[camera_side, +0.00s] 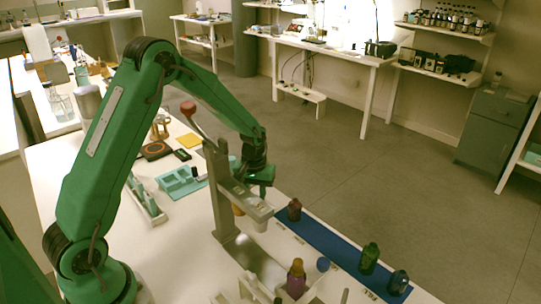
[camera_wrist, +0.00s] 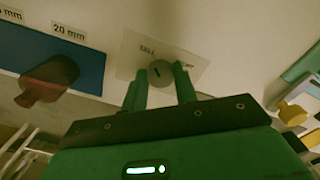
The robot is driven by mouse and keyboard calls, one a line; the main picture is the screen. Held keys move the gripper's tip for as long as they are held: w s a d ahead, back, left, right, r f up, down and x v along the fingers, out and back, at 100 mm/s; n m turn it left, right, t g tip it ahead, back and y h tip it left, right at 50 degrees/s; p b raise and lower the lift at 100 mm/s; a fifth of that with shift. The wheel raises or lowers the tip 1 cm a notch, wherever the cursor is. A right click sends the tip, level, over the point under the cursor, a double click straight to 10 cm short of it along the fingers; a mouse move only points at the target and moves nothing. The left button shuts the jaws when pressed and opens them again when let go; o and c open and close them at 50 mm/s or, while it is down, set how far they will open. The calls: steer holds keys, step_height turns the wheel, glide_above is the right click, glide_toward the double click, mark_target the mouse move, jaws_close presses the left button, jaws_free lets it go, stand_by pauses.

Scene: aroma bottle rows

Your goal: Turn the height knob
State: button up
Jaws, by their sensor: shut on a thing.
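The height knob (camera_wrist: 158,72) is a small round grey-brown knob with a dark pointer mark. It sits on a pale plate (camera_wrist: 194,62) marked TALL at its left; the lettering at its right is partly covered. My gripper (camera_wrist: 161,77) has its two green fingers on either side of the knob, shut on it. In the side view my gripper (camera_side: 261,178) is at the far side of the grey press stand (camera_side: 222,190), which has a lever with a red ball (camera_side: 188,108). The knob is hidden in the side view.
A blue strip (camera_side: 325,243) at the table's right edge holds a dark red bottle (camera_side: 294,210), a green bottle (camera_side: 369,258) and a dark bottle (camera_side: 398,282). A purple bottle (camera_side: 296,280) stands near the front. A teal tray (camera_side: 180,182) lies left of the press.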

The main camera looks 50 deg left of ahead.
steer(key=o, duration=1)
steer(key=shift+c, duration=0.2)
steer(key=shift+r, duration=3.95)
